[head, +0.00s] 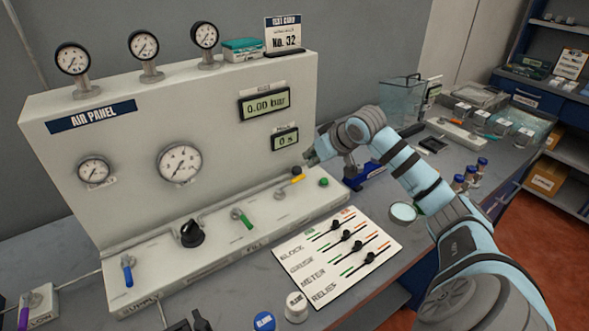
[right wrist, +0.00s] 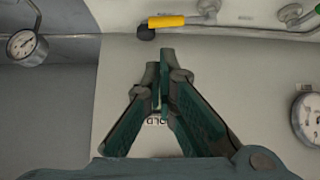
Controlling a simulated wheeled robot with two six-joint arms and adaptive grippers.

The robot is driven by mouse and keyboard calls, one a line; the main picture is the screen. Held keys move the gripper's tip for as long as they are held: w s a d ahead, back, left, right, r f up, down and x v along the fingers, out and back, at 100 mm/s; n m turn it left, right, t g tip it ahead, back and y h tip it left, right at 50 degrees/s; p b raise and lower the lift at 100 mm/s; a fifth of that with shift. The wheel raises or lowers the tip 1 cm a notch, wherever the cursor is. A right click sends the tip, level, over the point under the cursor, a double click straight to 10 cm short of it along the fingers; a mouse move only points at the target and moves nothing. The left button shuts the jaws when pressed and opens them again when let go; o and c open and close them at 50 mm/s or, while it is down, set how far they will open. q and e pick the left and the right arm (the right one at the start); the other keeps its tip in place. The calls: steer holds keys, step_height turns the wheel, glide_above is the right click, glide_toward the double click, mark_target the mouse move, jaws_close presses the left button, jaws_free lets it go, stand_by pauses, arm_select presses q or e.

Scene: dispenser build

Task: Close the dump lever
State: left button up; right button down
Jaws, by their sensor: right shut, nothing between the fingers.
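A yellow-handled lever (head: 289,182) sits on the ledge of the air panel, toward its right end. Its handle lies roughly along the pipe. It also shows at the top of the right wrist view (right wrist: 170,21), with a dark tip at its left end. Its label is not readable, so I cannot confirm that it is the dump lever. My right gripper (head: 309,158) is shut and empty, in front of the panel face, beside the lever. In the right wrist view its fingertips (right wrist: 160,56) appear just below the handle, apart from it. My left gripper is not in view.
A green lever (head: 241,217), a black knob (head: 191,234) and a blue lever (head: 127,270) sit further left on the ledge. A white slider board (head: 320,272) lies in front. Gauges (head: 180,163) and displays (head: 264,103) are on the panel face. Jars (head: 480,165) stand at right.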

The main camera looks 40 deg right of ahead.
mark_target(292, 182)
steer(key=x, duration=1)
steer(key=shift+d, duration=0.1)
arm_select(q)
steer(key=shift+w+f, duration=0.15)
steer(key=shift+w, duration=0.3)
